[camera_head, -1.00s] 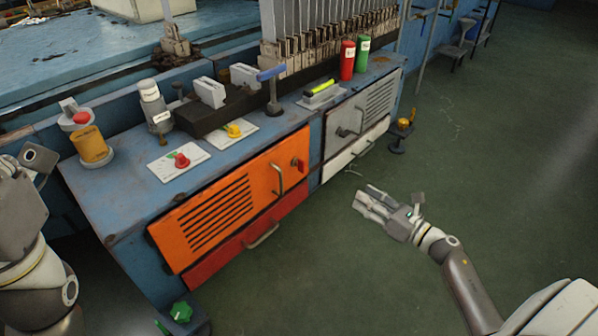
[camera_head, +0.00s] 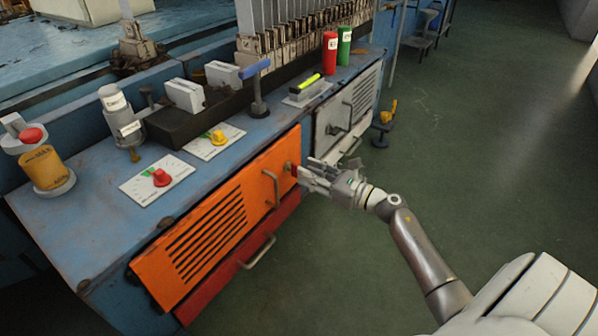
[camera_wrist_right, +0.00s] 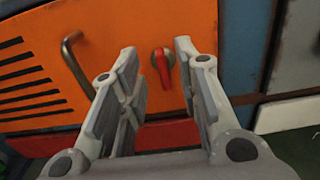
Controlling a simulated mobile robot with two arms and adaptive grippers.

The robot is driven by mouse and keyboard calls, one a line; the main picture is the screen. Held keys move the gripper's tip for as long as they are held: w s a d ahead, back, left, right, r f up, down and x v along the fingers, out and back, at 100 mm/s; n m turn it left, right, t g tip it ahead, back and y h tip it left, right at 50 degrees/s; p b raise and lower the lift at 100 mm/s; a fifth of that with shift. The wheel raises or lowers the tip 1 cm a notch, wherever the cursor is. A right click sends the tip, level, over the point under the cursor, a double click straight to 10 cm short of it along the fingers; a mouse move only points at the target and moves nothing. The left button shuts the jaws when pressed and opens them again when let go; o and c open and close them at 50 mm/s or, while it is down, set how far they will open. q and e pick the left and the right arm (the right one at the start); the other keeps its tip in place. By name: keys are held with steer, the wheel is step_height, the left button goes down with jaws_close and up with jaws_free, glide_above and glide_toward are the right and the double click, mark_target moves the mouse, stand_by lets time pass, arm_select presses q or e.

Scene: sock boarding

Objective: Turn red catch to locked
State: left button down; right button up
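The red catch (camera_head: 293,169) is on the upper right part of the orange door (camera_head: 240,205). The wrist view shows the red catch (camera_wrist_right: 162,68) as a red lever on a round base, standing near vertical. My right gripper (camera_head: 305,174) is just in front of the catch, partly covering it in the head view. In the wrist view my right gripper (camera_wrist_right: 156,52) is open, with the catch seen between its fingertips and nothing held. Contact with the catch cannot be told. My left gripper is out of view.
A bar handle (camera_wrist_right: 75,65) stands on the door left of the catch. A red drawer (camera_head: 225,268) lies below and a grey door (camera_head: 335,118) to the right. Red (camera_head: 160,178) and yellow (camera_head: 218,138) knobs sit on the bench top. The floor in front is clear.

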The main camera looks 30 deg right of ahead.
mark_target(287, 162)
steer(key=shift+b+x, duration=0.35)
steer(key=shift+x, duration=1.5)
jaws_close()
